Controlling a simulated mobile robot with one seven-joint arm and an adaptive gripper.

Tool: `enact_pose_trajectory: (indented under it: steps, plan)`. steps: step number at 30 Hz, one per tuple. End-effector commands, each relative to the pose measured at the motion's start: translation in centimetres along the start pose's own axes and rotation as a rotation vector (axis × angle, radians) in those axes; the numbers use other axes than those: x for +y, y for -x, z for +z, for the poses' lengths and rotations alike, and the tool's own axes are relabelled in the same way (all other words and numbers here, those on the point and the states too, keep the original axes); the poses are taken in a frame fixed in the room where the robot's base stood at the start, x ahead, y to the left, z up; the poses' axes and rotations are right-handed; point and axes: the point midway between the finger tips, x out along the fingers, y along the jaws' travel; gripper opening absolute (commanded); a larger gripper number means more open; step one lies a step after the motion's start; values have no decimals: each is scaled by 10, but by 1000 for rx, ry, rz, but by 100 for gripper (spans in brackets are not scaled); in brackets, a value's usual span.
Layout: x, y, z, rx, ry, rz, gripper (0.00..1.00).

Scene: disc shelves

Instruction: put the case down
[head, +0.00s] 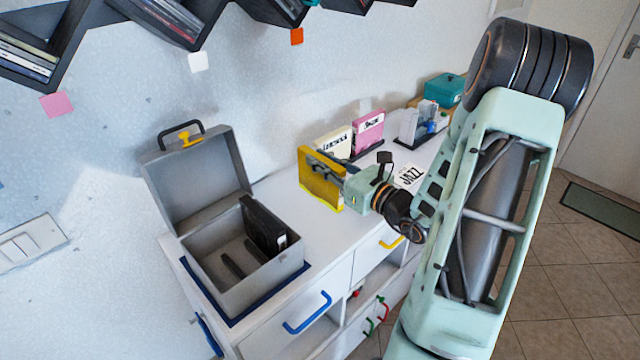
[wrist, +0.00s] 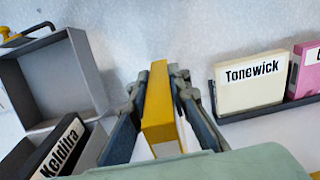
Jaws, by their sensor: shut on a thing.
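A yellow case (head: 318,183) stands upright in my gripper (head: 335,170), above or at the white cabinet top; I cannot tell whether it touches it. In the wrist view the yellow case (wrist: 160,108) is edge-on between the two fingers of my gripper (wrist: 158,100), which are shut on it. To its left in the head view is an open grey box (head: 235,285) with its lid (head: 195,180) tipped back. A black case marked "Keloitra" (wrist: 62,150) stands inside the box; it also shows in the head view (head: 262,228).
A cream case "Tonewick" (wrist: 250,85) and a pink case (head: 369,133) stand in a dark holder (head: 365,151) behind my gripper. A "JAZZ" label (head: 410,176) lies on the cabinet top (head: 285,190). A teal box (head: 445,88) stands farther back. Wall shelves (head: 180,25) hang above.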

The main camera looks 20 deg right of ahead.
Motion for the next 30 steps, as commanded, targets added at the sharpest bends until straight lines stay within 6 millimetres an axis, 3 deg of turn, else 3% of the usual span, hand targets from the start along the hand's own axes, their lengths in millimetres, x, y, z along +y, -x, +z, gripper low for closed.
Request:
enact_pose_trajectory:
  steps: [1,10,18,30]
  plan:
    - [-3,-4,-10,-2,1,1,0]
    - [-11,-14,-24,-1,0,1,0]
    - [-13,-17,-55,-1,0,0,0]
    - [-13,-17,-58,-2,0,0,0]
